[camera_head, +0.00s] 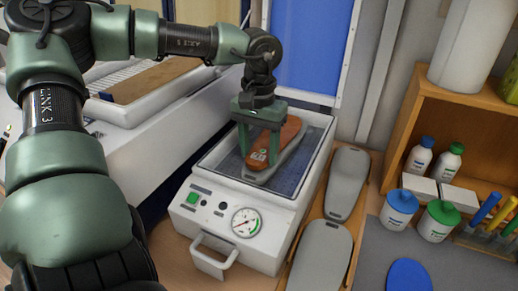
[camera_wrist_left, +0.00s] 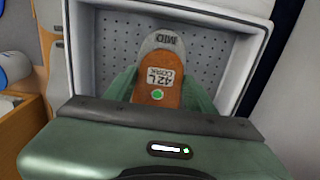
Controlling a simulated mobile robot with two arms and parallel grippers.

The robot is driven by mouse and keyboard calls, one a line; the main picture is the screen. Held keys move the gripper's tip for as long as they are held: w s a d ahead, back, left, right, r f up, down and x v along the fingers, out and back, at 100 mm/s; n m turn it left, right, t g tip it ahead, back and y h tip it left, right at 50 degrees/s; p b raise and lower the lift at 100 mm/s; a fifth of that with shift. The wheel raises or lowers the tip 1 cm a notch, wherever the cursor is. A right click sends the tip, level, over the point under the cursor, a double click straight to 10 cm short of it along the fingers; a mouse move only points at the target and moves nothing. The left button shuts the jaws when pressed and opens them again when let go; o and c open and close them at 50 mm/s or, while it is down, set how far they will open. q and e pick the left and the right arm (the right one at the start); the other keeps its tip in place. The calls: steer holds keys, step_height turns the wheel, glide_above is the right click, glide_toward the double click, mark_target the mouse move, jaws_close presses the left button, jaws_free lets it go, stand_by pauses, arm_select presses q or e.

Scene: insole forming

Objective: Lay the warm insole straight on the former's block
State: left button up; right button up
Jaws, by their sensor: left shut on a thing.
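The orange-brown insole (camera_head: 290,132) has a white label and a green dot. My left gripper (camera_head: 261,152) is shut on it inside the open former (camera_head: 228,204), a white box with a gauge. Whether the insole touches the block, I cannot tell. My right gripper is not in view.
Grey blocks (camera_head: 345,183) lie on a wooden board right of the former. A shelf (camera_head: 402,118) with bottles stands at the right, with capped tubs (camera_head: 398,210) in front. A white machine with a wooden plank (camera_head: 155,80) is at the left.

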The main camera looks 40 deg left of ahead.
arm_select(q)
steer(key=shift+f, duration=0.1)
stand_by(0.3)
steer(key=o, duration=1.6)
steer(key=shift+r+b, duration=0.35)
steer(key=shift+r, duration=3.55)
